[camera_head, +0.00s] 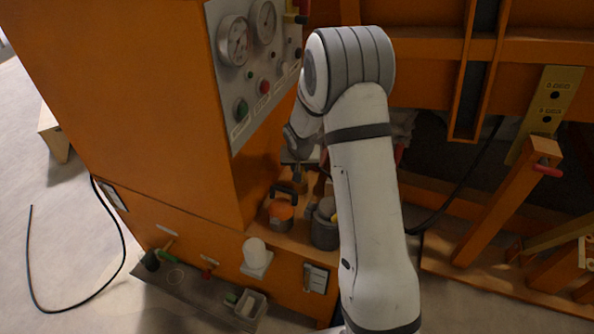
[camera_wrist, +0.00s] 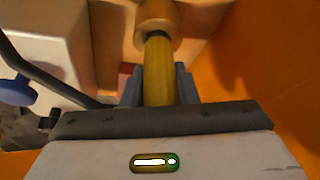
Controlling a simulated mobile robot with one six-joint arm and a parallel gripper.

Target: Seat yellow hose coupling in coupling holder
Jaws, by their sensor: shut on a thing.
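In the wrist view my gripper (camera_wrist: 158,84) is shut on the yellow hose coupling (camera_wrist: 159,68), one grey finger on each side of it. The coupling points away from the gripper, and its far end meets a tan round part (camera_wrist: 157,28). I cannot tell whether that part belongs to the coupling or to the holder. In the head view my gripper (camera_head: 298,170) is low beside the orange cabinet, partly hidden, and the coupling cannot be made out clearly there. I cannot identify the coupling holder with certainty in either view.
An orange pot with a black handle (camera_head: 281,209) and a grey container (camera_head: 323,230) stand on the ledge below my gripper. The orange cabinet (camera_head: 130,90) with its gauge panel (camera_head: 250,95) rises close on the left. A white cup (camera_head: 255,252) sits on the cabinet front.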

